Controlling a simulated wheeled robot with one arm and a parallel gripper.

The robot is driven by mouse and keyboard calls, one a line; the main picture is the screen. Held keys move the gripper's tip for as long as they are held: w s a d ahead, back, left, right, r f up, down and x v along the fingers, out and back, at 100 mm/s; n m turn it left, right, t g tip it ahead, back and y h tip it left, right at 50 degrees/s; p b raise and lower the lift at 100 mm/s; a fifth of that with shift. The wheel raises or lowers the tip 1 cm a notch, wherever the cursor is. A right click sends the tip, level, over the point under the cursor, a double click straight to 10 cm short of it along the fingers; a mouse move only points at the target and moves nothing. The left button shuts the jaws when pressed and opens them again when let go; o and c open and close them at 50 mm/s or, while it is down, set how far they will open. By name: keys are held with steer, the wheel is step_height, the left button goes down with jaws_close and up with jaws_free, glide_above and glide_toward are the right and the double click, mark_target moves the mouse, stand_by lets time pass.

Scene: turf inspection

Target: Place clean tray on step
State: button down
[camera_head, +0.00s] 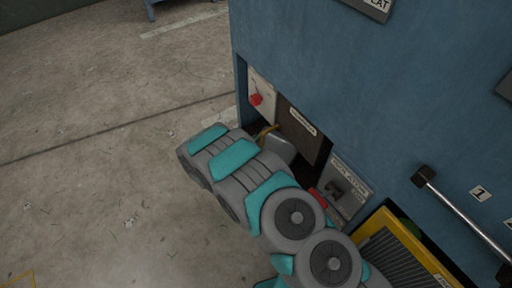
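I cannot make out a tray in this view. A yellow-framed block with a grey ribbed face (398,250) stands at the lower right against the blue cabinet; it may be the step, but I cannot be sure. My grey and teal arm reaches from the bottom edge up to the left, in front of the cabinet's opening. My gripper's fingers do not show; the far end of the arm is hidden behind its own links.
The blue cabinet (330,75) fills the right side. Its recess holds a pale panel with a red knob (256,99), a dark labelled panel (300,125) and a grey switch panel (347,188). A black-ended metal bar (460,210) juts out at right. Concrete floor (90,180) is open at left.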

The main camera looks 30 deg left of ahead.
steer(key=shift+f, duration=2.1)
steer(key=shift+f, duration=0.1)
steer(key=c, duration=1.1)
jaws_free()
steer(key=shift+o, duration=0.2)
steer(key=v, duration=1.2)
steer(key=shift+p, duration=0.4)
steer(key=shift+s, duration=0.15)
